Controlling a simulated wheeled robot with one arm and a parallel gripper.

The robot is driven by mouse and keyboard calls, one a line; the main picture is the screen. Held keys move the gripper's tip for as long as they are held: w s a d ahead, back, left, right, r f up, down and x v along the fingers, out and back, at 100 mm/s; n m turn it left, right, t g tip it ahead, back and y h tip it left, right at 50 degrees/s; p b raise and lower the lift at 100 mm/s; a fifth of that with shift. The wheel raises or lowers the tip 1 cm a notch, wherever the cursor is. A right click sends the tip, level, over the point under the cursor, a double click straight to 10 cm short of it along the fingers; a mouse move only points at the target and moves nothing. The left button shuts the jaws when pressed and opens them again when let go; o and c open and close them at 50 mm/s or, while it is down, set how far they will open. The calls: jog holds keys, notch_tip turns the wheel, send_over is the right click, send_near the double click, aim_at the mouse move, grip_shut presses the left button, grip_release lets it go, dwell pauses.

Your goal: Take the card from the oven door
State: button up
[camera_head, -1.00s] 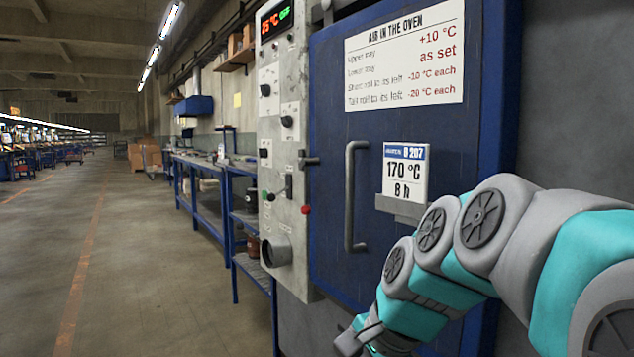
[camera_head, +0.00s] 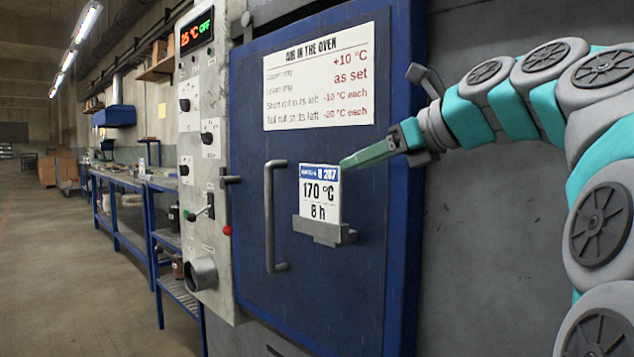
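The white card (camera_head: 320,192) with a blue top band reads "B 207", "170 °C" and "8 h". It stands upright in a grey holder (camera_head: 324,230) on the blue oven door (camera_head: 252,150), right of the door handle (camera_head: 270,215). My gripper (camera_head: 345,163) reaches in from the right, its greenish finger tip at the card's upper right corner. I see the finger nearly edge-on, so its opening and any contact with the card cannot be told. The card's lower edge is hidden in the holder.
A sign "AIR IN THE OVEN" (camera_head: 318,76) is fixed above the card. Left of the door is a grey control panel (camera_head: 205,130) with knobs, a red-tipped lever (camera_head: 226,205) and a display reading OFF. Blue workbenches (camera_head: 130,225) and open floor lie further left.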

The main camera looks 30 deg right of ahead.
aim_at(322, 178)
jog(key=b+x, duration=0.4)
jog(key=x, duration=0.1)
jog(key=shift+w+f, duration=0.2)
jog(key=shift+f, duration=0.1)
jog(key=shift+w+a+p, duration=0.35)
jog(key=shift+w, duration=0.15)
jog(key=shift+p+x, duration=0.95)
jog(key=shift+x, duration=0.7)
jog(key=shift+w+f, duration=0.25)
jog(key=shift+w, duration=0.1)
jog(key=shift+c, duration=0.2)
grip_shut()
